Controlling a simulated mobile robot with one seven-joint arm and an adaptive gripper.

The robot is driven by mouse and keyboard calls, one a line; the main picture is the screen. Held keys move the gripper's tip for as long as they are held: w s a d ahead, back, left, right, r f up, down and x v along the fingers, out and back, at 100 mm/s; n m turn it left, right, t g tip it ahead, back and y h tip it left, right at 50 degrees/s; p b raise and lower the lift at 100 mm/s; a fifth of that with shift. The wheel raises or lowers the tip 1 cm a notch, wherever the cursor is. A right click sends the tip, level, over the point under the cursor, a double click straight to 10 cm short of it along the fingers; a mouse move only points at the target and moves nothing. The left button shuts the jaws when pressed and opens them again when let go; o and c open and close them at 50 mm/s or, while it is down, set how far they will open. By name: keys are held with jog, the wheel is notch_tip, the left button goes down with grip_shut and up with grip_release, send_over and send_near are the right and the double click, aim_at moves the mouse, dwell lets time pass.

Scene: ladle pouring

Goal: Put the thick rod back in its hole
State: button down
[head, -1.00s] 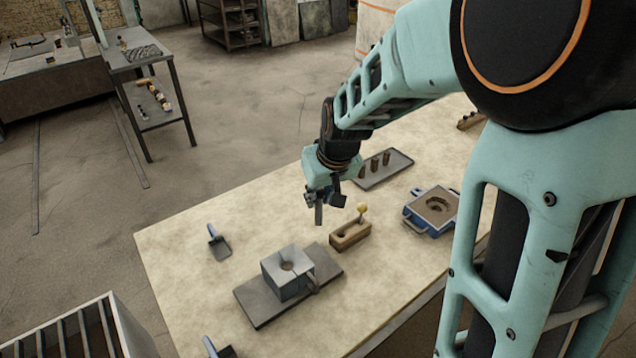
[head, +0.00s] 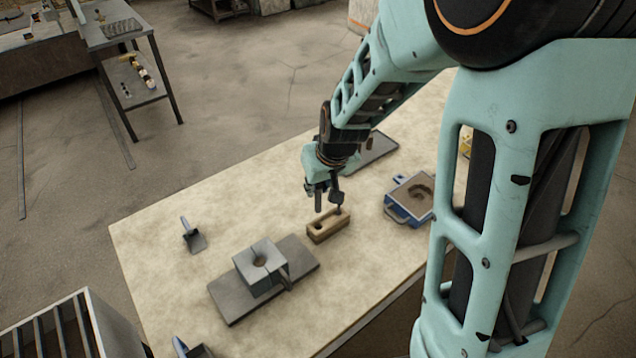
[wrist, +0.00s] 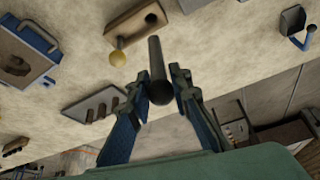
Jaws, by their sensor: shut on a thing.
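My gripper (head: 327,193) is just above the wooden block (head: 325,228) on the table. In the wrist view my gripper (wrist: 159,82) is shut on a dark, thick rod (wrist: 157,62), which points away from the palm. The block (wrist: 124,27) shows an open round hole (wrist: 150,18) at one end, beyond the rod's far tip. A thinner pin with a yellow ball top (wrist: 117,58) stands at its other end. The rod's tip looks apart from the block; its height above it is hard to tell. In the head view the gripper hides the yellow ball.
A grey split mould (head: 259,262) on a dark plate (head: 305,265) stands front left of the block. A blue-framed box (head: 410,198) is to the right, and a dark tray (head: 372,152) behind. A small scoop (head: 193,237) lies left. Bare table lies between them.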

aim_at(320, 210)
jog(key=shift+f+b, duration=1.65)
jog(key=shift+f, duration=1)
jog(key=shift+f+b, duration=0.2)
jog(key=shift+b, duration=0.3)
jog(key=shift+f+b, duration=0.3)
jog(key=shift+f+b, duration=1.65)
jog(key=shift+f, duration=0.15)
jog(key=c, duration=1.7)
grip_release()
jog(key=shift+o, duration=0.6)
